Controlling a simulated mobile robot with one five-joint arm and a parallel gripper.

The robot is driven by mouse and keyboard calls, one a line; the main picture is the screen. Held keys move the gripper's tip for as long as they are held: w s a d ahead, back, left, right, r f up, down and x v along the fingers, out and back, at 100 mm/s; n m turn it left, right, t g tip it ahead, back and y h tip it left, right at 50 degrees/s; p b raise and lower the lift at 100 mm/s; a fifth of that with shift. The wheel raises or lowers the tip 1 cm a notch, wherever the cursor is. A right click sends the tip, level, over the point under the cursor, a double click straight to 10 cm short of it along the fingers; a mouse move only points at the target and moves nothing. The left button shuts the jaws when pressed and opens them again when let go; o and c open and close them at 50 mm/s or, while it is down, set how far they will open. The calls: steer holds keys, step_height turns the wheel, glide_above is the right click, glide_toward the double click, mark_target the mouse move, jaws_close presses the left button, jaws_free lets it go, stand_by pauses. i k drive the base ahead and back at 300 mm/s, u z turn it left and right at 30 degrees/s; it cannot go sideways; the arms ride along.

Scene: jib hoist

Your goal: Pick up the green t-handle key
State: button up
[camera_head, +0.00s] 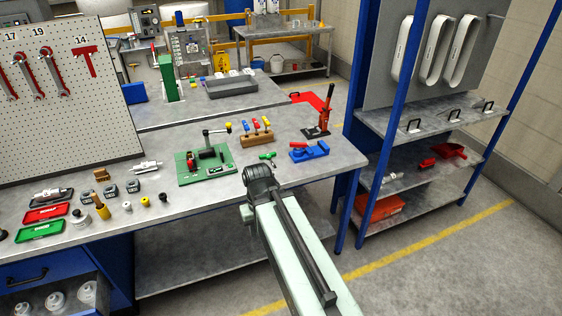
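The green t-handle key (267,156) lies on the grey workbench (328,175), near its right part. Its green handle and a short metal shaft show; it is small in the picture. My arm reaches up from the bottom of the picture, and its dark joint appears just below and left of the key, with a gap between them in the picture. My gripper cannot be made out; it is out of sight beyond or below that joint.
A blue vise-like tool (309,151) is close to the key's right. A wooden block with coloured-handled tools (257,138) stands behind it, and a green fixture board (205,165) is to its left. A blue-framed shelf (440,120) stands right of the bench.

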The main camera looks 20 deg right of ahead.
mark_target(268, 156)
steer(key=z, duration=0.15)
steer(key=i, duration=1.6)
steer(key=u, duration=2.2)
steer(key=k, duration=0.65)
steer(key=u, duration=0.85)
steer(key=k, duration=0.8)
steer(key=u, duration=1.05)
steer(key=k, duration=0.5)
steer(key=z, duration=0.05)
